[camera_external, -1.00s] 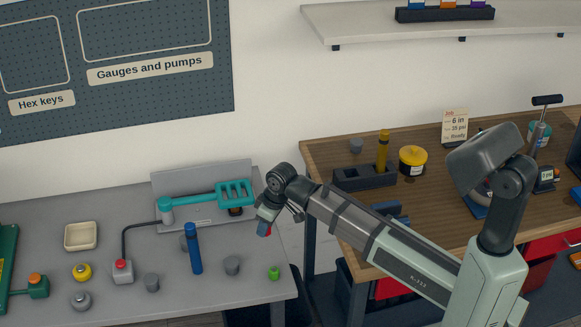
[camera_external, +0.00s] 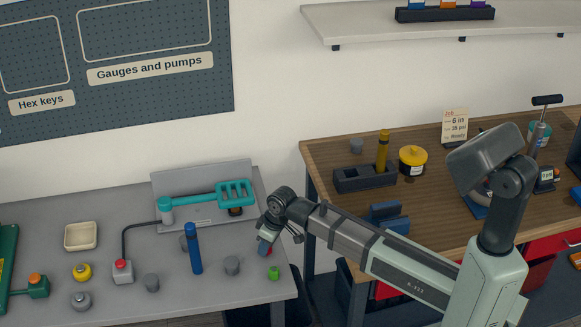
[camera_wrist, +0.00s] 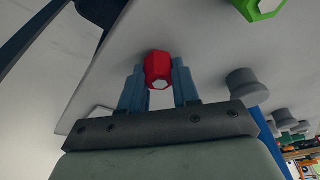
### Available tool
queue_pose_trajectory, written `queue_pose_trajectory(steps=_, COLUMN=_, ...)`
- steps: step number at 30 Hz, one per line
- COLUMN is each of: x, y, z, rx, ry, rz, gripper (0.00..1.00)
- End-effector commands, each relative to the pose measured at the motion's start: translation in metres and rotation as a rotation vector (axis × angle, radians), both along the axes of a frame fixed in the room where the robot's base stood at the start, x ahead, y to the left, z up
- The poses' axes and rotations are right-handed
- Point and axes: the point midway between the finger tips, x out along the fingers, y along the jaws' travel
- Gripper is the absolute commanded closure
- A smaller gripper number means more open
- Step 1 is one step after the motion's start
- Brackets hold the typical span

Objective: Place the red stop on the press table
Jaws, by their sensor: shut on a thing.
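The red stop (camera_wrist: 157,70) is a small hexagonal piece with a pale end face. My gripper (camera_wrist: 158,80) is shut on it, with one blue-grey finger on each side. In the external view my gripper (camera_external: 266,243) is low over the right end of the grey press table (camera_external: 120,210), and a bit of the red stop (camera_external: 263,252) shows beneath it. I cannot tell whether the stop touches the tabletop. The teal press (camera_external: 205,200) stands at the back of this table, left of my gripper.
A green stop (camera_external: 273,273) stands close in front of my gripper. A gap separates the press table from the wooden bench (camera_external: 440,215) on the right.

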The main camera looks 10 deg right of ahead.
Motion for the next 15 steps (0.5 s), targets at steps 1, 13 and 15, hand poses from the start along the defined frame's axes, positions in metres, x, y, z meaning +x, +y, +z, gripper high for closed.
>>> queue_pose_trajectory(steps=1, x=0.0, y=0.0001, z=0.0001, rx=0.0, ry=0.0, rz=0.0, gripper=0.98)
queue_pose_trajectory(steps=13, x=0.0, y=0.0001, z=-0.0025, rx=0.0, ry=0.0, rz=0.0, gripper=0.47)
queue_pose_trajectory(steps=15, x=0.0, y=0.0001, z=-0.0025, rx=0.0, ry=0.0, rz=0.0, gripper=0.44)
